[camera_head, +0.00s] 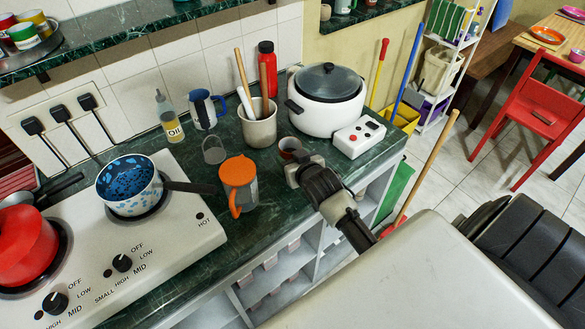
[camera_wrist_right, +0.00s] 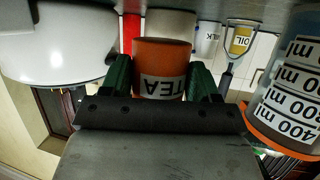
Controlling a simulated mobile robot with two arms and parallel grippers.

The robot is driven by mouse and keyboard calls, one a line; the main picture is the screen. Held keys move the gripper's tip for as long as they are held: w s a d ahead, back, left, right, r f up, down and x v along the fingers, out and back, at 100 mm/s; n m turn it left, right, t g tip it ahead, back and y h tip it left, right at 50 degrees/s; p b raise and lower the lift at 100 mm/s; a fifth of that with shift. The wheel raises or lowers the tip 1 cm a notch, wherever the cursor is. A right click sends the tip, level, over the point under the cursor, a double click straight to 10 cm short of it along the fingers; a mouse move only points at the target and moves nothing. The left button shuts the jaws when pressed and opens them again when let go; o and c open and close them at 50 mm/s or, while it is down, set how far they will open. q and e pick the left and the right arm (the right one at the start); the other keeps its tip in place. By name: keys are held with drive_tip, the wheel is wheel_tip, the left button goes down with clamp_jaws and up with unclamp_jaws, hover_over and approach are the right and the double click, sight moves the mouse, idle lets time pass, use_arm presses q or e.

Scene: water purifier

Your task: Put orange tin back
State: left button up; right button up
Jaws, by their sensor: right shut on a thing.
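The orange tin (camera_wrist_right: 160,68), labelled TEA, sits between the green fingers of my right gripper (camera_wrist_right: 163,80) in the right wrist view, which shows the scene upside down. My right gripper is shut on it. In the head view the tin (camera_head: 288,146) is partly hidden behind my right gripper (camera_head: 297,165), over the counter between the orange-lidded jug and the white cooker. I cannot tell whether its base touches the counter. My left gripper is not in view.
An orange-lidded measuring jug (camera_head: 239,183) stands close left of the tin.

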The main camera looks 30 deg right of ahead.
drive_tip(key=shift+w+f, duration=0.1)
drive_tip(key=shift+f, duration=1.95)
drive_tip(key=shift+f, duration=0.2)
drive_tip(key=o, duration=0.9)
drive_tip(key=shift+r, duration=0.3)
drive_tip(key=shift+s+a, duration=0.15)
drive_tip(key=shift+s, duration=0.25)
drive_tip(key=v, duration=1.1)
drive_tip(key=shift+s, duration=0.15)
